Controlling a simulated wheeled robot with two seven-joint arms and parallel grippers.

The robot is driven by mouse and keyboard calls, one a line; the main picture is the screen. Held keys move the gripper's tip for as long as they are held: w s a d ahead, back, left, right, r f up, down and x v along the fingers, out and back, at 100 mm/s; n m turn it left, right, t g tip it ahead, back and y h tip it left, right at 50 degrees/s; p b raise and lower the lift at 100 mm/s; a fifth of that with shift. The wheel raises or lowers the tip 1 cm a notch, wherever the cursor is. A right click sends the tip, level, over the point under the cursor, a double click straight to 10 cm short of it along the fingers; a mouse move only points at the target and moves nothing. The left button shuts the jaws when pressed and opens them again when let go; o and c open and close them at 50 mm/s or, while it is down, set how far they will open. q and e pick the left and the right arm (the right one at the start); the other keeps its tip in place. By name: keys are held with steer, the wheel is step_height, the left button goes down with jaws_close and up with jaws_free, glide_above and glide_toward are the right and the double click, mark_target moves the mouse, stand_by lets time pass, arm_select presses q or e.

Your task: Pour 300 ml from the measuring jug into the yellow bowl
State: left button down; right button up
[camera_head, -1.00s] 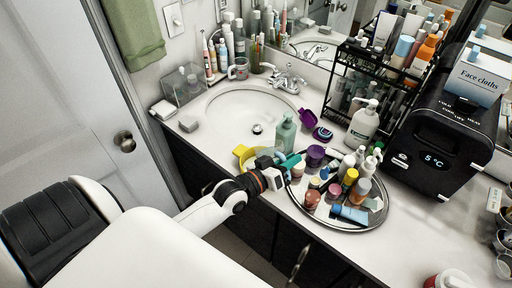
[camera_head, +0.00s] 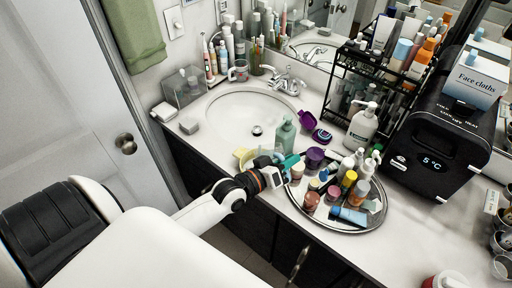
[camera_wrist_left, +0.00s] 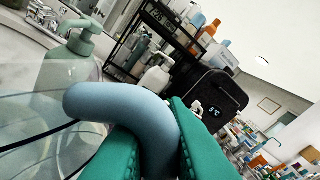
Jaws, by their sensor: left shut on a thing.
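My left gripper (camera_head: 289,165) has teal fingers and is at the front counter edge, between the basin and the round tray. In the left wrist view its fingers (camera_wrist_left: 150,150) are shut on the blue-grey curved handle (camera_wrist_left: 120,105) of a clear jug (camera_wrist_left: 35,120). The jug's wall fills the left of that view; its level marks and contents cannot be read. In the head view the yellow bowl (camera_head: 241,155) is just left of the gripper at the counter edge, mostly hidden and looking pale. The jug is hard to make out there. My right gripper is not seen.
A green pump bottle (camera_head: 285,136) stands close behind the gripper. The round tray (camera_head: 345,227) of several cosmetics is to the right. The basin (camera_head: 240,112) is behind. A purple scoop-like item (camera_head: 306,119) and a white pump bottle (camera_head: 362,127) stand further back.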

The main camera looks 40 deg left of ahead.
arm_select(q)
steer(key=shift+r, duration=0.1)
stand_by(0.3)
steer(key=shift+p, duration=0.3)
stand_by(0.7)
steer(key=shift+a, duration=0.1)
steer(key=shift+w, duration=0.1)
stand_by(0.5)
steer(key=shift+n+p, duration=0.3)
steer(key=shift+p, duration=0.1)
steer(key=shift+r, duration=0.1)
stand_by(0.4)
steer(key=shift+a, duration=0.1)
stand_by(0.8)
